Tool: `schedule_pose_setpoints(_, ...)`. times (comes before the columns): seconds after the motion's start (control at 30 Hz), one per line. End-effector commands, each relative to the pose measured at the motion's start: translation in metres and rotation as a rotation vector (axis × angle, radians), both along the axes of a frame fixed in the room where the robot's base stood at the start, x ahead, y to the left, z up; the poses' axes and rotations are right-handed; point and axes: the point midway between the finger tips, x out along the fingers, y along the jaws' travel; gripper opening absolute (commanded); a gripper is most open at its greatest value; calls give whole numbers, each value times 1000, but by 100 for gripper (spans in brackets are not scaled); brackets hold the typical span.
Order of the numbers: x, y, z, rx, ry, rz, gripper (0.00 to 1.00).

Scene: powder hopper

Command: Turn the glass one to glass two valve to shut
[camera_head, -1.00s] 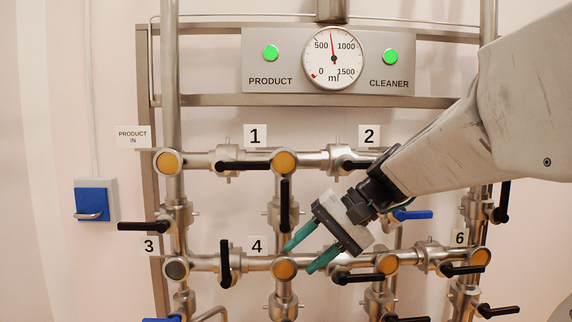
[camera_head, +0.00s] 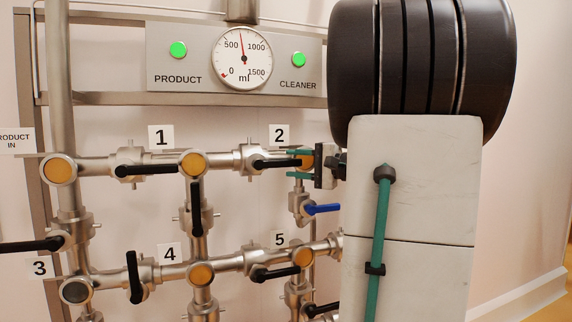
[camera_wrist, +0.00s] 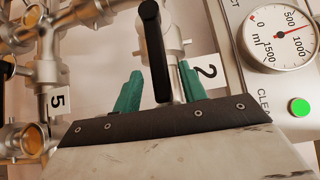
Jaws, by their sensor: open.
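Glass one (camera_head: 193,163) is the amber round sight glass by label 1. Glass two (camera_head: 305,158), by label 2, is partly covered by a handle and my gripper. The valve (camera_head: 253,158) between them has a black lever (camera_head: 272,164) lying along the horizontal pipe, its free end towards glass two. My gripper (camera_head: 293,163) is open, with one green finger above the lever's end and one below. In the wrist view the lever (camera_wrist: 153,45) stands between the open fingers of my gripper (camera_wrist: 160,85), with gaps visible on both sides.
A small valve with a blue lever (camera_head: 322,209) hangs just below glass two. Another black lever (camera_head: 196,208) points down below glass one. Label 5 (camera_head: 280,239) and a lower pipe row lie beneath. The gauge panel (camera_head: 243,58) is above. My arm hides the right side.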

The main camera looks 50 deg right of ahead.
Motion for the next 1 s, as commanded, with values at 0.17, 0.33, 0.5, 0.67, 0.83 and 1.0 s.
schedule_pose_setpoints(0.17,19,5,0,0,1,2,42)
schedule_pose_setpoints(0.33,24,6,0,0,1,1,42)
schedule_pose_setpoints(0.5,24,6,0,0,1,0,42)
schedule_pose_setpoints(0.67,24,6,0,0,1,0,0)
schedule_pose_setpoints(0.83,23,5,0,-3,2,-1,0)
schedule_pose_setpoints(1.0,16,-6,3,-28,17,-20,0)
